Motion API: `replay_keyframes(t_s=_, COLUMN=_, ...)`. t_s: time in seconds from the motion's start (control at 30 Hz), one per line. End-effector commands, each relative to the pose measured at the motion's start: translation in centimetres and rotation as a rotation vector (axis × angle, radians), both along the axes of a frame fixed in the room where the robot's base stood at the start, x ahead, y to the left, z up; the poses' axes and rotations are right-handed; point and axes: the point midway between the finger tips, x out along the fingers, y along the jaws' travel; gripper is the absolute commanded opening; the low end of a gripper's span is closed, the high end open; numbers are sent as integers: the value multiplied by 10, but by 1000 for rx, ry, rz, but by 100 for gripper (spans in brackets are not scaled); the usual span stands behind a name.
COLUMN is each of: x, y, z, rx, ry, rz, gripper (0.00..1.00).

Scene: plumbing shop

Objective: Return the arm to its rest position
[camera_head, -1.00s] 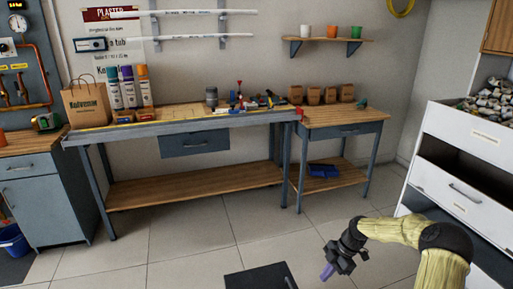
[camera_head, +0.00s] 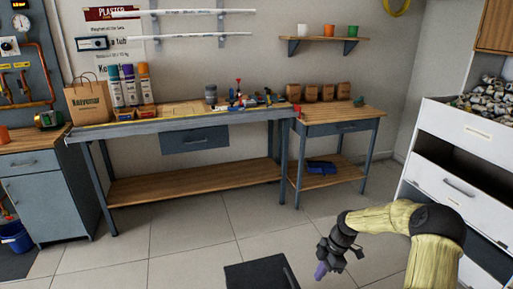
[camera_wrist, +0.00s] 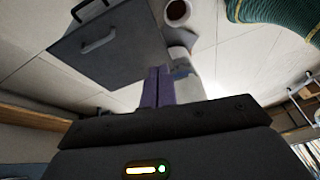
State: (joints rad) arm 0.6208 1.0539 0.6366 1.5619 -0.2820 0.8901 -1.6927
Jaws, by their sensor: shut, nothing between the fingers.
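My gripper (camera_head: 321,271) is at the lower right in the head view, at the end of my yellow-sleeved arm, pointing down over the floor. Its purple fingers are together with nothing between them. In the wrist view the purple fingers (camera_wrist: 158,86) show side by side at the centre, shut. The gripper is in free air, well away from the workbenches.
A long workbench (camera_head: 190,127) with tools and a smaller bench (camera_head: 345,120) stand along the back wall. A grey-blue cabinet (camera_head: 45,205) is at the left.

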Motion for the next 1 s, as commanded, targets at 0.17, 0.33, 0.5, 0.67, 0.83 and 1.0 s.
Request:
replay_keyframes(t_s=0.17, x=-13, y=14, z=18, rx=-78, ry=31, rz=-95, gripper=0)
replay_keyframes(t_s=0.33, x=-35, y=29, z=44, rx=-186, ry=59, rz=-261, gripper=0)
replay_keyframes(t_s=0.5, x=-66, y=38, z=74, rx=-291, ry=66, rz=-504, gripper=0)
replay_keyframes(t_s=0.67, x=-96, y=45, z=101, rx=-351, ry=52, rz=-755, gripper=0)
replay_keyframes(t_s=0.83, x=-132, y=49, z=129, rx=-368, ry=26, rz=-1040, gripper=0)
replay_keyframes(t_s=1.0, x=-167, y=54, z=149, rx=-335, ry=8, rz=-1305, gripper=0)
